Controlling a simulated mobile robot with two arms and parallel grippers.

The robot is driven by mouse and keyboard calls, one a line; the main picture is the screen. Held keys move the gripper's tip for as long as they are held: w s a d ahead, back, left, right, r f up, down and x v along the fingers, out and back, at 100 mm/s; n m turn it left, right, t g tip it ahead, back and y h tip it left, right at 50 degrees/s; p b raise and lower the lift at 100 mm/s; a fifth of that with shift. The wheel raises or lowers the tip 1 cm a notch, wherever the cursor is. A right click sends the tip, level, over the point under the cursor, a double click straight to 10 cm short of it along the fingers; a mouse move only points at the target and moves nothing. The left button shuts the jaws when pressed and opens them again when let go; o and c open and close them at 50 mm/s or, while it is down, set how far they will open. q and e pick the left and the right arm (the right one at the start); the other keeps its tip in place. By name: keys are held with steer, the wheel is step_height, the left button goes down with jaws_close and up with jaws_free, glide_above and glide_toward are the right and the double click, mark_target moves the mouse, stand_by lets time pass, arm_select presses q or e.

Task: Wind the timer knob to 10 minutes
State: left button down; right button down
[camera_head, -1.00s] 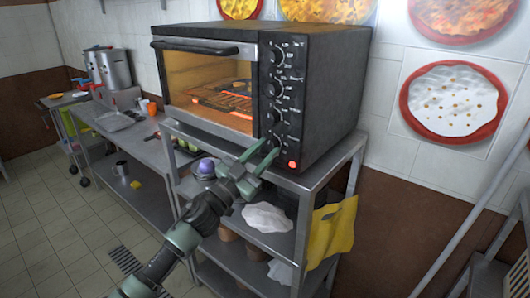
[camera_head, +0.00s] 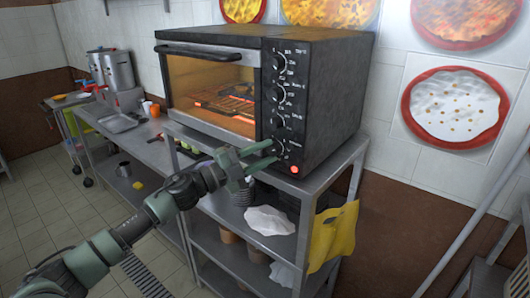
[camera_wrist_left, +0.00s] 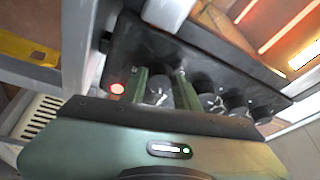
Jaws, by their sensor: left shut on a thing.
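The black oven (camera_head: 335,95) stands on a metal rack, with a column of round knobs on its front panel. The lowest knob (camera_wrist_left: 158,92), nearest the red lamp (camera_wrist_left: 117,88), sits between the two green fingers of my left gripper (camera_wrist_left: 160,88) in the left wrist view. My left gripper (camera_head: 274,152) also shows in the head view at the bottom of the panel, shut on that knob. The fingers partly hide the knob and its scale marks, so I cannot read its setting. My right gripper is in neither view.
Below the oven, the rack shelf (camera_head: 268,185) holds a white cloth (camera_head: 270,220), and a yellow cloth (camera_head: 334,235) hangs at its right side. A long counter with a stockpot (camera_head: 118,70) runs to the left. The tiled floor is open at the lower left.

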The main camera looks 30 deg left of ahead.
arm_select(q)
steer(key=shift+r+m+g+p, duration=0.2)
steer(key=shift+m+g+p, duration=0.45)
steer(key=shift+m, duration=1.35)
steer(key=c, duration=1)
jaws_free()
steer(key=shift+c, duration=0.2)
steer(key=shift+s+a+f+b, duration=0.25)
steer(key=shift+s+a+b, duration=0.1)
steer(key=shift+s, duration=0.15)
steer(key=b+v, duration=0.1)
steer(key=v, duration=1)
steer(key=shift+r+b, duration=0.3)
steer(key=shift+r, duration=0.1)
